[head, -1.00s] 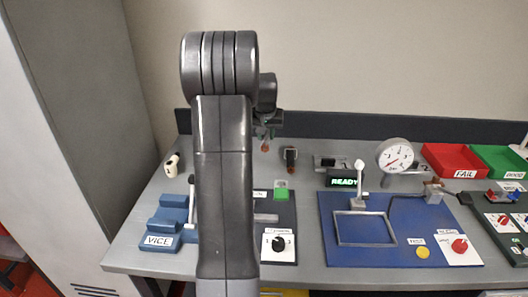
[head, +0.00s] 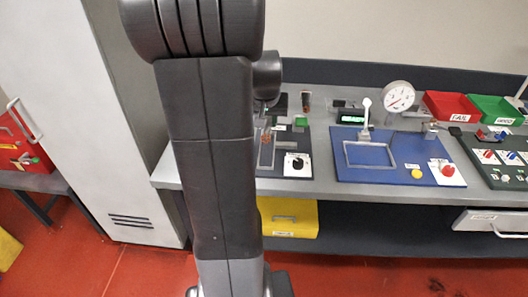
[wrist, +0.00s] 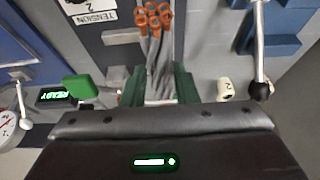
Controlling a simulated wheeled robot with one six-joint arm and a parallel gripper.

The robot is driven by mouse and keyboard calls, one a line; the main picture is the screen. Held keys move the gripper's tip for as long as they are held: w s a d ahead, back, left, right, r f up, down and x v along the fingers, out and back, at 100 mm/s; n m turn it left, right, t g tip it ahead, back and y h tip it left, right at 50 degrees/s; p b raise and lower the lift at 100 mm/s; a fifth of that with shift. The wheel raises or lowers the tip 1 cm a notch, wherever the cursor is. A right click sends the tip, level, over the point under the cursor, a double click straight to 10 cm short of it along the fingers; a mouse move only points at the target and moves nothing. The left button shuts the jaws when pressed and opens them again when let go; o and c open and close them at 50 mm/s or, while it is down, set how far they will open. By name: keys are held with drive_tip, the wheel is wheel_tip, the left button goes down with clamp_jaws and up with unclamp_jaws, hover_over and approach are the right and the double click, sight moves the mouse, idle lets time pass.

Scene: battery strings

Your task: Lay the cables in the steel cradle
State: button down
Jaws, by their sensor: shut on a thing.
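My gripper (wrist: 158,84) has green fingers and is shut on a bundle of grey cables (wrist: 156,62) in the wrist view. Their orange ends (wrist: 152,16) stick out past the fingers over the dark tension board. In the head view my arm hides most of the gripper; small orange bits (head: 266,138) show at the arm's right edge. A grey metal piece (wrist: 121,37) lies on the tension board beside the cable ends; I cannot tell whether it is the steel cradle. A steel rectangular frame (head: 372,153) lies on the blue board.
The green block (wrist: 80,87) and READY display (wrist: 56,96) are left of the cables in the wrist view; the blue vice (wrist: 280,20) is right. The head view also shows a dial (head: 297,161), gauge (head: 399,96), red tray (head: 449,106) and yellow box (head: 287,217) under the bench.

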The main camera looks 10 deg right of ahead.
wheel_tip(320, 180, down, 5)
drive_tip(key=shift+w+r, duration=0.1)
wheel_tip(320, 180, down, 4)
drive_tip(key=shift+f, duration=0.1)
drive_tip(key=shift+f+b, duration=0.25)
drive_tip(key=shift+b, duration=0.1)
drive_tip(key=c, duration=1.1)
unclamp_jaws()
drive_tip(key=shift+r+p, duration=0.4)
drive_tip(key=shift+p, duration=0.1)
drive_tip(key=shift+r, duration=0.35)
drive_tip(key=v, duration=1.1)
drive_tip(key=shift+r, duration=0.1)
